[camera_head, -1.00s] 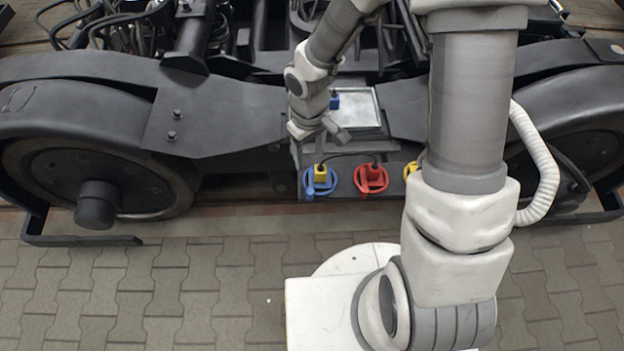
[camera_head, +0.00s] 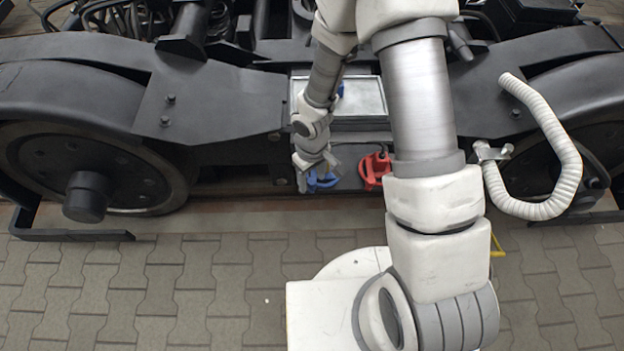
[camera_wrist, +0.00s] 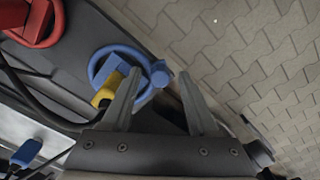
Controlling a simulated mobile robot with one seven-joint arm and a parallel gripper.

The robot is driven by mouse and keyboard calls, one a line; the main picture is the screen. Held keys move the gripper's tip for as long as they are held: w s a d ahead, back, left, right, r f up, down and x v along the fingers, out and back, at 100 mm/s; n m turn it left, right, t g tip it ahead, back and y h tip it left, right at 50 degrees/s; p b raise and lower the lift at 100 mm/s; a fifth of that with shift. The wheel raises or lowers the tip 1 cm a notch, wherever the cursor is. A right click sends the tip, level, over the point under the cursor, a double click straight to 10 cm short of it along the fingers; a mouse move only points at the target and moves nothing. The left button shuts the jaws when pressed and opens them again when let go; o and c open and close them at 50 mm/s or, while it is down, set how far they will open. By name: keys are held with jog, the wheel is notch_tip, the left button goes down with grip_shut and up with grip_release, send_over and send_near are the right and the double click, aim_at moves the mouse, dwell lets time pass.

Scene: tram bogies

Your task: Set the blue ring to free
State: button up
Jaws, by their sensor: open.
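The blue ring (camera_head: 322,181) is on the dark panel low on the bogie frame, partly hidden by my gripper (camera_head: 318,165) in the head view. My gripper (camera_wrist: 160,95) is open in the wrist view. Its left finger overlaps the ring's lower right part, and its right finger is clear of the ring. I cannot tell whether the finger touches the ring.
A red ring (camera_head: 374,170) with a red plug sits to the right of the blue ring. A silver-framed plate (camera_head: 362,98) is above them. A hanging white hose (camera_head: 560,195) is at the right. Paved floor (camera_head: 180,290) in front is open.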

grip_shut()
dwell(0.3)
dwell(1.2)
